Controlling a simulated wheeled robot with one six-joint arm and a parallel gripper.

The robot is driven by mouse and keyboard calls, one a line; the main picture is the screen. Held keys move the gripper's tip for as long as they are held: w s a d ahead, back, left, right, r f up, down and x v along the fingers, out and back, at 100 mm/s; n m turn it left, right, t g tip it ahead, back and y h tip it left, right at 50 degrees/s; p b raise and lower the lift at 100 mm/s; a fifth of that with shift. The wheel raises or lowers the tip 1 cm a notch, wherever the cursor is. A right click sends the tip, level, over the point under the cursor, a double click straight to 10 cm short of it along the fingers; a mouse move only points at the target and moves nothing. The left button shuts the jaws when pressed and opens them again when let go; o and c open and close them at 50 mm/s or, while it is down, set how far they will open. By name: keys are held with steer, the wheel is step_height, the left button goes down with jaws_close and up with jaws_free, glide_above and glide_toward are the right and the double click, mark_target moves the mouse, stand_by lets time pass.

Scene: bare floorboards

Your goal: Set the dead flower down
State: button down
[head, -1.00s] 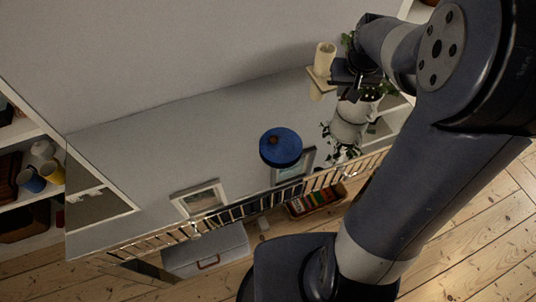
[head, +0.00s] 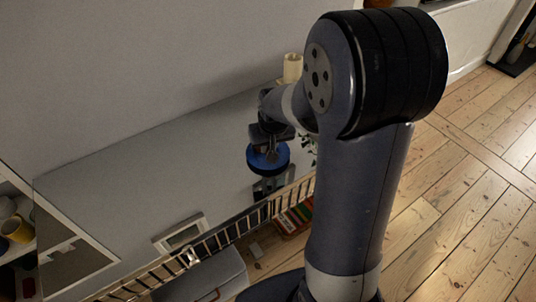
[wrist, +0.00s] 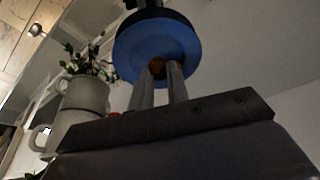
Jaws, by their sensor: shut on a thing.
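My gripper (wrist: 161,72) is at a blue round disc (wrist: 140,48), with its two fingers shut on a small brown rounded thing (wrist: 157,67) at the disc's middle. I cannot tell whether this brown thing is the dead flower or a knob on the disc. In the head view the blue disc (head: 262,160) shows just below my gripper, partly covered by it. No other dead flower is recognisable.
A leafy plant (wrist: 88,62) stands in a pale jug (wrist: 84,94) left of my fingers. A cream candle (head: 293,68) is behind my arm. A railing (head: 232,234), a picture frame (head: 181,234) and a grey box (head: 205,276) lie below; open floorboards (head: 460,215) are at right.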

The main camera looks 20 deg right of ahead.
steer(key=shift+f, duration=1.85)
steer(key=shift+f+b, duration=0.25)
steer(key=shift+b, duration=0.05)
steer(key=c, duration=1.4)
jaws_free()
steer(key=shift+r, duration=0.15)
steer(key=shift+o, duration=0.2)
steer(key=shift+r+p, duration=0.3)
steer(key=shift+r, duration=0.15)
steer(key=v, duration=1.1)
steer(key=shift+s+r+p, duration=0.15)
steer(key=shift+p, duration=0.15)
